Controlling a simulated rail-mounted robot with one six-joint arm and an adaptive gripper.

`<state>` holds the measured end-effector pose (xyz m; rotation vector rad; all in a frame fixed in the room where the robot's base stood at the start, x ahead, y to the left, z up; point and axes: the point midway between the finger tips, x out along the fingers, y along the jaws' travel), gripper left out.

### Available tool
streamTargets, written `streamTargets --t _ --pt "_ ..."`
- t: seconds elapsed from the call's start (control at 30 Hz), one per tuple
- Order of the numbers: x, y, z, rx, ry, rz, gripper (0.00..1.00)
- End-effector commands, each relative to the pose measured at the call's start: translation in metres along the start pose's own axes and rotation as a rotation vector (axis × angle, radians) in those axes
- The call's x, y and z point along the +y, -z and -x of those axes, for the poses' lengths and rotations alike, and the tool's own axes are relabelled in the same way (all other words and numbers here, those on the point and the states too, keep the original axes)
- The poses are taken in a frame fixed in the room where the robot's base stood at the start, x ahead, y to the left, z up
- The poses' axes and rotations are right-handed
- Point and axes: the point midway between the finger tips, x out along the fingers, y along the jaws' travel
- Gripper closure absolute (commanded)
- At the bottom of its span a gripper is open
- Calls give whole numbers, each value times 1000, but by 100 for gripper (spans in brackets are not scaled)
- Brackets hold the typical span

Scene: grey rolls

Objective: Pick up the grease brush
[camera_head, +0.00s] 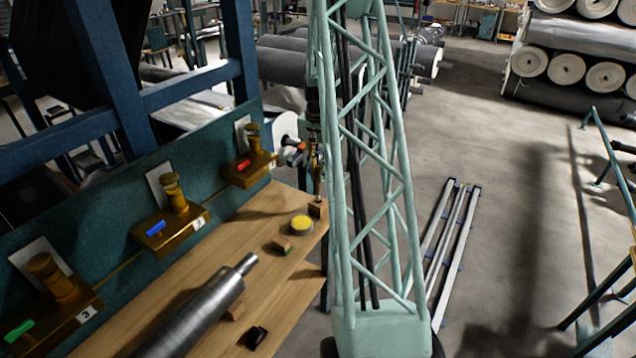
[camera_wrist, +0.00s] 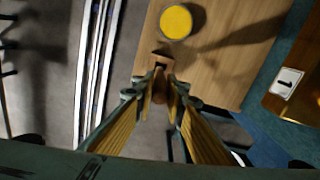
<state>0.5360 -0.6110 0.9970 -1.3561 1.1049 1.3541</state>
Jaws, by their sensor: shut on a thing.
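My gripper (camera_head: 317,172) is at the far right corner of the wooden bench, just left of the green lattice column. In the wrist view my gripper (camera_wrist: 161,82) points at the bench edge, its ribbed fingers closed on a slim brown handle (camera_wrist: 159,91), which I take to be the grease brush. A small brown block (camera_head: 317,210) lies below the fingers at the bench edge; it also shows in the wrist view (camera_wrist: 163,57). I cannot tell whether it is part of the brush or whether the brush touches the bench.
A round tin with yellow content (camera_head: 301,225) stands close by on the bench (camera_head: 218,262). A small block (camera_head: 282,245) and a metal roller (camera_head: 205,310) lie nearer. Brass units with red, blue and green handles line the back panel (camera_head: 205,158). Metal rails (camera_head: 452,240) lie on the floor.

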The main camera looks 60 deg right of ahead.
Motion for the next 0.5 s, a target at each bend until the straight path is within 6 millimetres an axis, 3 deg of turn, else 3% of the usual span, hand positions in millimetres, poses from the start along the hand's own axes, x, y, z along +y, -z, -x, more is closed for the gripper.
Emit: streamTargets --t 0.23,0.5 --pt "0 1 28 2 1 0 97" --pt "0 0 38 0 0 0 97"
